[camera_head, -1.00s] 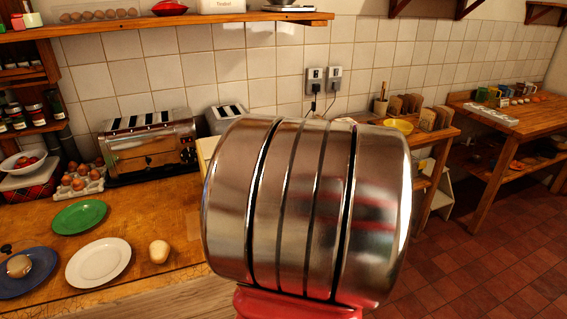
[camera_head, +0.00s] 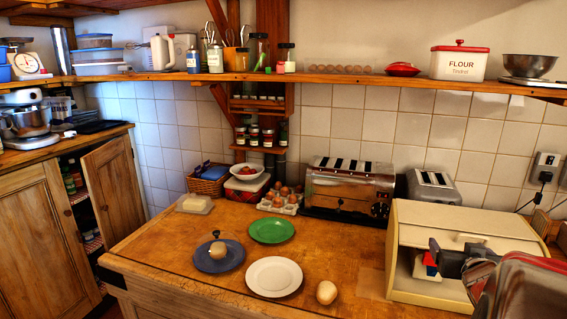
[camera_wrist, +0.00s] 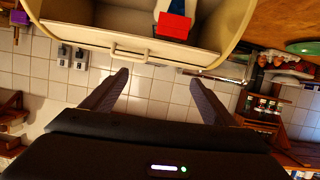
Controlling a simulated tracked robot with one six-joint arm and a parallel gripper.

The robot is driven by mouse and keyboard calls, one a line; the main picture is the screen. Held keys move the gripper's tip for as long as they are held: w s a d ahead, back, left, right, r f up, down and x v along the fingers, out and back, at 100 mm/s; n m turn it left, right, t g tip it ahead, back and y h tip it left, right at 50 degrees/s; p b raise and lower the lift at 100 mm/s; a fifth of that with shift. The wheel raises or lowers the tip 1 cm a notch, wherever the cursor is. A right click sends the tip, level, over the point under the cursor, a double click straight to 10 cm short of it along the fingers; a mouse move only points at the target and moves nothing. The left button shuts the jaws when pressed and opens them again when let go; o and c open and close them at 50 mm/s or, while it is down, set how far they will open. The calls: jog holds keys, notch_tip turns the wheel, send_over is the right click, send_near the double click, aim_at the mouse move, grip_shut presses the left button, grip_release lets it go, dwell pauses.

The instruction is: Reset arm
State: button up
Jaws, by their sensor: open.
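My gripper (camera_wrist: 160,78) is open in the wrist view, its two dark fingers spread with nothing between them. The wrist picture is upside down. Beyond the fingers is the cream bread bin (camera_wrist: 90,36), with its front open and a handle on its lid. A red item with blue and white parts (camera_wrist: 174,24) is inside the bin. In the head view, the bin (camera_head: 440,215) stands at the right of the counter. A dark part of my gripper and my shiny arm show in front of it, partly hiding its opening.
The wooden counter (camera_head: 150,245) bears a green plate (camera_head: 271,230), a white plate (camera_head: 274,277), a blue plate (camera_head: 232,262) with an egg-like item, a loose egg (camera_head: 326,292), a toaster (camera_head: 348,190) and an egg tray. A loaded shelf (camera_head: 330,78) hangs above.

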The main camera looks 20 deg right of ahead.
jog(key=w+a+n+g+y, duration=0.1)
jog(key=w+a+y, duration=0.1)
jog(key=a, duration=1)
jog(key=w+a+n+g+y, duration=0.1)
jog(key=w+a+y, duration=0.1)
jog(key=a, duration=0.9)
jog(key=s+a+f+n+g+y, duration=0.1)
jog(key=s+a+n+y, duration=0.1)
jog(key=a, duration=0.5)
jog(key=s+a+f+n+g+y, duration=0.1)
jog(key=s+a, duration=0.4)
jog(key=a, duration=0.3)
jog(key=s+a+f+n+g+y, duration=0.1)
jog(key=s+a+f+n+y, duration=0.1)
jog(key=a, duration=0.6)
jog(key=shift+s+a+n+y, duration=0.2)
jog(key=shift+s+n+y, duration=0.1)
jog(key=shift+s, duration=0.45)
